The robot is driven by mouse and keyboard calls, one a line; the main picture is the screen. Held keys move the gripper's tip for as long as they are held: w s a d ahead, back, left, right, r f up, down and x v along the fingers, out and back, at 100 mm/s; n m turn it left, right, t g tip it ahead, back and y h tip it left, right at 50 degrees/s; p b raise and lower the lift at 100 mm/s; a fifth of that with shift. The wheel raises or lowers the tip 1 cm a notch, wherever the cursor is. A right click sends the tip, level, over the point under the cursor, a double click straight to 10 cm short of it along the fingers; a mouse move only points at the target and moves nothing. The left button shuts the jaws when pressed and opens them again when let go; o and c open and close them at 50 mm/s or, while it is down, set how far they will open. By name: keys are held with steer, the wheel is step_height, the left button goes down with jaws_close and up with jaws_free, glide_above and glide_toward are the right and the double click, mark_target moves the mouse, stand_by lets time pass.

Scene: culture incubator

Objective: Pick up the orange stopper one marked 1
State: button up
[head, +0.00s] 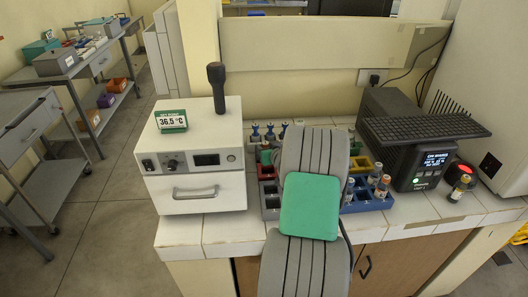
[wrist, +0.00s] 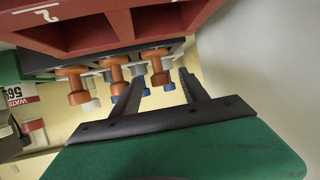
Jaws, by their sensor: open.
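In the wrist view, which looks tilted or inverted, several orange stoppers show: one at left (wrist: 75,85), one in the middle (wrist: 117,72) and one at right (wrist: 157,65). I cannot read a 1 on any of them. My gripper (wrist: 160,82) is open, its two dark fingers apart and pointing toward the stoppers. The right stopper shows between the fingers, seemingly beyond them; I see no contact. In the head view my arm hides the gripper, and I cannot pick out the orange stoppers there.
A red rack (wrist: 150,22) with a pale mark is close in the wrist view. In the head view, a white incubator (head: 200,183) stands left, blue stoppers (head: 270,132) behind, a blue rack (head: 366,203) with orange-capped bottles right, and a dark device (head: 410,160) further right.

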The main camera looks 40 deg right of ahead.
steer(key=x, duration=0.3)
jaws_close()
stand_by(0.5)
